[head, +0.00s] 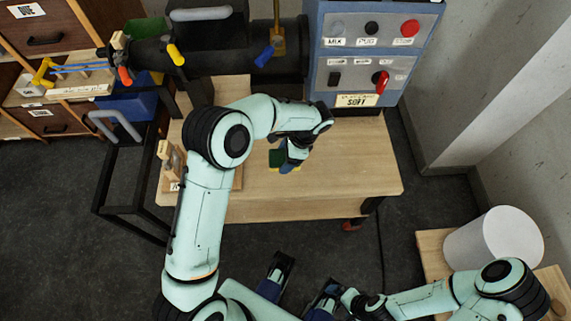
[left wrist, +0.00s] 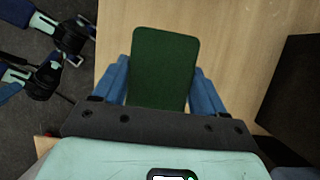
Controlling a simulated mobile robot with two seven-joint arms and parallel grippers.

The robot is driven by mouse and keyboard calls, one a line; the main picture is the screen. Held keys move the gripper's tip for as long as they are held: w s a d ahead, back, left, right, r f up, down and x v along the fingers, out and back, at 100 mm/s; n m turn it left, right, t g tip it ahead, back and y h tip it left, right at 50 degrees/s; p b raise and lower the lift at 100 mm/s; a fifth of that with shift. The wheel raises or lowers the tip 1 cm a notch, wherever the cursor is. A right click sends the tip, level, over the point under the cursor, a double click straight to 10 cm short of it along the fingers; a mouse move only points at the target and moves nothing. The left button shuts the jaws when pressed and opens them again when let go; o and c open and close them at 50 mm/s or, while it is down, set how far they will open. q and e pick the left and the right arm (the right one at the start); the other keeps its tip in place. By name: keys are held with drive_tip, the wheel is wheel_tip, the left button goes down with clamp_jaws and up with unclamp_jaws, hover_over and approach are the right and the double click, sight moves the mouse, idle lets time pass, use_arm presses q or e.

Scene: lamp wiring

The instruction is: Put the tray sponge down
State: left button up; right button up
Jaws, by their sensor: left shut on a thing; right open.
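The tray sponge, green on top with a yellow edge, shows in the head view (head: 277,159) over the wooden table (head: 340,180). My left gripper (head: 290,158) is shut on it. In the left wrist view the sponge's green face (left wrist: 163,68) sits between the two blue fingers of my left gripper (left wrist: 163,85), with bare wood beyond. I cannot tell whether the sponge touches the tabletop. My right gripper (head: 326,297) is low in the head view, open and away from the table, partly hard to make out against the floor.
A blue control panel (head: 345,60) with knobs and a SOFT label stands at the table's back. A dark cylinder (head: 210,57) runs along the back left. A small wooden stand (head: 170,160) is at the table's left. The table's right side is clear. A white cylinder (head: 490,240) stands at lower right.

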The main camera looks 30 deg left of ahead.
use_arm(q)
drive_tip(key=shift+f+b, duration=0.35)
drive_tip(key=shift+f, duration=2)
drive_tip(key=shift+f, duration=0.15)
drive_tip(key=shift+s+f+b, duration=0.15)
drive_tip(key=shift+f+b, duration=0.2)
drive_tip(key=shift+f, duration=0.2)
drive_tip(key=o, duration=0.8)
drive_tip(key=shift+o, duration=0.7)
drive_tip(key=shift+f, duration=0.15)
drive_tip(key=shift+r, duration=0.35)
drive_tip(key=p+v, duration=0.2)
drive_tip(key=v, duration=1.1)
drive_tip(key=shift+a, duration=0.15)
